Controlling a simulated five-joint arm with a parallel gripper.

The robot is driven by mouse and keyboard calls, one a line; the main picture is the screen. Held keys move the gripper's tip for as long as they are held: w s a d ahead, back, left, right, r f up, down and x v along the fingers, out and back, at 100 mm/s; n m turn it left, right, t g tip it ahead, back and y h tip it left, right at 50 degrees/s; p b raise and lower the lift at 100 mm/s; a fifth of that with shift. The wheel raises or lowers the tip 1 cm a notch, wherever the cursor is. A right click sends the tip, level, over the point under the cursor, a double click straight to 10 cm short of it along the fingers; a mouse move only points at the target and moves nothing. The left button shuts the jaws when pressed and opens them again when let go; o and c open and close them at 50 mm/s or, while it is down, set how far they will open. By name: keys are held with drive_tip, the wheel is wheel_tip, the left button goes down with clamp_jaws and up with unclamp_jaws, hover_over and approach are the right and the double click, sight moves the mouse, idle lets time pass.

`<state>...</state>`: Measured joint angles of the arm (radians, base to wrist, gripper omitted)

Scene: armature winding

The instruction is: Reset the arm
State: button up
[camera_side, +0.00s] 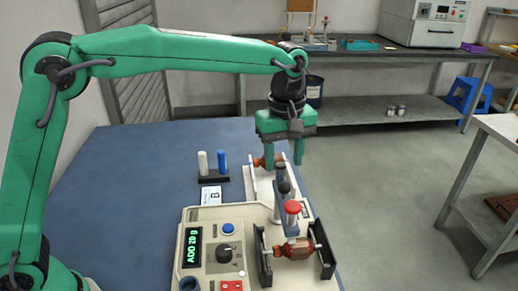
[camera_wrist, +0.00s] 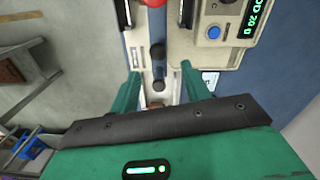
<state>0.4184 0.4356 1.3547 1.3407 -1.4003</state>
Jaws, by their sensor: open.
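My gripper (camera_side: 283,162) is green, open and pointing down above the far end of the bench machine. Its two fingers stand apart, and in the wrist view (camera_wrist: 160,72) nothing is clamped between them. A copper-coloured armature (camera_side: 262,162) shows by the left finger, on or near a pale fixture (camera_side: 264,186); I cannot tell its exact distance from the finger. A second copper armature (camera_side: 296,250) lies between two black brackets (camera_side: 265,256) on the machine. My upper arm stretches across the top of the side view.
The cream machine (camera_side: 208,215) has a display reading "ADD 20 g", a knob and buttons. A red-topped post (camera_side: 292,208) and a dark-knobbed post (camera_side: 283,180) rise under my gripper. A rack (camera_side: 213,179) holds white and blue cylinders. The blue mat (camera_side: 120,190) is clear at left.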

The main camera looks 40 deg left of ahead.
drive_tip(key=s+a+r+m+t, duration=0.3)
drive_tip(key=s+a+r+m, duration=0.25)
drive_tip(key=s+a, duration=0.65)
drive_tip(key=s+a+f+m+t, duration=0.1)
drive_tip(key=s+a+f+m, duration=0.1)
drive_tip(key=s+a, duration=0.2)
drive_tip(key=s+a+f+m+t, duration=0.1)
drive_tip(key=s+a+f+m, duration=0.1)
drive_tip(key=s, duration=0.6)
drive_tip(key=a+m, duration=0.1)
drive_tip(key=a, duration=0.1)
drive_tip(key=shift+a+f+m, duration=0.25)
drive_tip(key=shift+a+m, duration=0.1)
drive_tip(key=shift+s, duration=0.1)
